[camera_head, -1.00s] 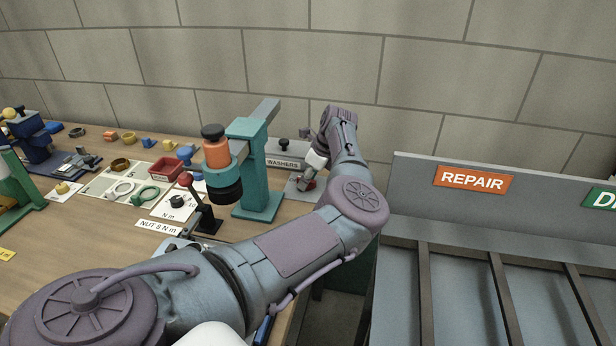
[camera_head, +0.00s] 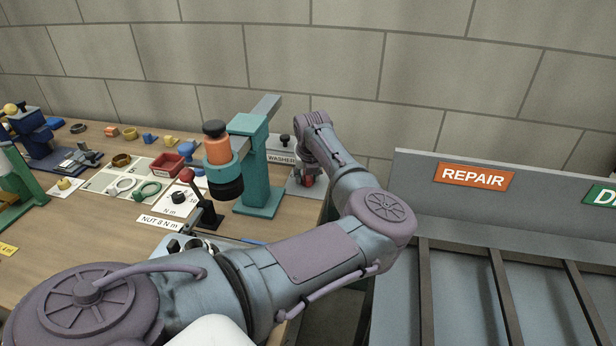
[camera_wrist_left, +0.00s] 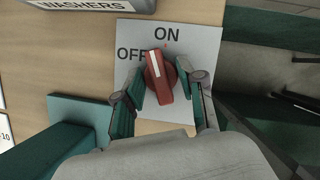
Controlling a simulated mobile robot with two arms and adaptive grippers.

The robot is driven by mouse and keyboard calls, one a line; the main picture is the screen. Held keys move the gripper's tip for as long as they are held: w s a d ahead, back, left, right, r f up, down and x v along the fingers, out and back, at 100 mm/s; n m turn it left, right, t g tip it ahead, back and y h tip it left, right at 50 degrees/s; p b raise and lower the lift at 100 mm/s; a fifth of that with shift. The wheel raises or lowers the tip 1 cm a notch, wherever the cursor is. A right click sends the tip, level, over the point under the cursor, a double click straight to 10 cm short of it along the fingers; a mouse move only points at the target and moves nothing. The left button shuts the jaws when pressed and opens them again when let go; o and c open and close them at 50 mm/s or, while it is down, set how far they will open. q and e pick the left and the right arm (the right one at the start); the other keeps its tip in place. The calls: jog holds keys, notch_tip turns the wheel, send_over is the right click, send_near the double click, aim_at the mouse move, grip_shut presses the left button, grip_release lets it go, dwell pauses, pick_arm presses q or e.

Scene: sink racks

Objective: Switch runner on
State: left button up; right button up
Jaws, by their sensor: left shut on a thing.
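A red rotary knob (camera_wrist_left: 159,77) with a white pointer line sits on a pale plate (camera_wrist_left: 199,41) marked ON and OFF. The pointer aims up and slightly left, between the two words. My left gripper (camera_wrist_left: 160,88) is shut on the knob, one finger on each side. In the head view my left arm reaches across to the plate (camera_head: 296,188) at the bench's right end, and a bit of the red knob (camera_head: 308,181) shows below the wrist. My right gripper is not in view.
A teal press (camera_head: 257,165) with an orange and black head stands just left of the plate. The WASHERS sign (camera_head: 281,158) is behind it. A red-knobbed lever (camera_head: 187,175) and small parts lie further left. A grey rack with a REPAIR label (camera_head: 474,179) is to the right.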

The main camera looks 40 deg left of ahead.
pick_arm(q)
jog(key=shift+a+m+t+h+b, duration=0.1)
jog(key=shift+m+t+h+b, duration=0.25)
jog(key=shift+m+b, duration=0.55)
jog(key=shift+m+t+h+b, duration=0.25)
jog(key=shift+m+h+b, duration=0.15)
jog(key=shift+m, duration=0.9)
jog(key=o, duration=1.1)
jog(key=shift+s, duration=0.1)
jog(key=shift+r, duration=0.1)
jog(key=v, duration=1.2)
